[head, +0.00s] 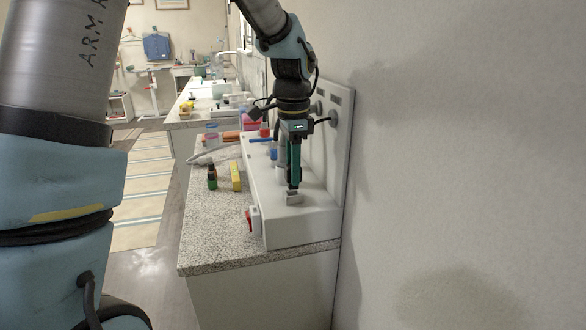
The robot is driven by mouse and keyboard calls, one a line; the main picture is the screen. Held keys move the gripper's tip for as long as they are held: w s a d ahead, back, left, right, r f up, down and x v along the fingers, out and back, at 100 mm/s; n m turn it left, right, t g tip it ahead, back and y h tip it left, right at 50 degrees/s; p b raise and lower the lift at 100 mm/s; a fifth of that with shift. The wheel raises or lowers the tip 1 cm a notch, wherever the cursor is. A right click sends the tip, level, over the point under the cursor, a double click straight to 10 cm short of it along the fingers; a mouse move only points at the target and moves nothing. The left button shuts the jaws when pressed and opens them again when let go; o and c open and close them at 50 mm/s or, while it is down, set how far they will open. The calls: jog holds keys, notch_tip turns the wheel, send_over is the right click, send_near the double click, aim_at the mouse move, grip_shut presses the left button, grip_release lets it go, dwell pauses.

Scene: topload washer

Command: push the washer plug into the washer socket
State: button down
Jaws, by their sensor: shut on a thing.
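My gripper (293,184) points down over the top of a white box-shaped unit (300,229) on the counter, and its fingers are shut. A small grey block at the fingertips looks like the washer plug (293,198). It is low, close to the unit's top face near its front right end; I cannot tell whether it touches. I cannot make out the washer socket; the fingers and plug may hide it.
A yellow box (236,176) and small bottles (212,178) stand left on the granite counter (205,245). Its front left is clear.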

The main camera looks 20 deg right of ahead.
jog(key=shift+f+b, duration=0.6)
jog(key=shift+f, duration=0.8)
dwell(0.6)
jog(key=shift+c, duration=2.2)
grip_release()
notch_tip(320, 180, up, 11)
jog(key=shift+f+b, duration=0.1)
jog(key=shift+b, duration=0.5)
jog(key=w+a+f+n, duration=0.1)
jog(key=a+f+n, duration=0.4)
jog(key=a, duration=0.4)
jog(key=w+a+f+n, duration=0.1)
jog(key=a+f+n, duration=0.35)
jog(key=a, duration=0.35)
jog(key=s+a+f+n, duration=0.3)
jog(key=a+n, duration=0.1)
jog(key=a, duration=0.2)
jog(key=s+a+f+n+t, duration=0.1)
jog(key=s+a+f+n, duration=0.2)
jog(key=a+n, duration=0.2)
jog(key=shift+a+t, duration=0.3)
jog(key=shift+a, duration=0.8)
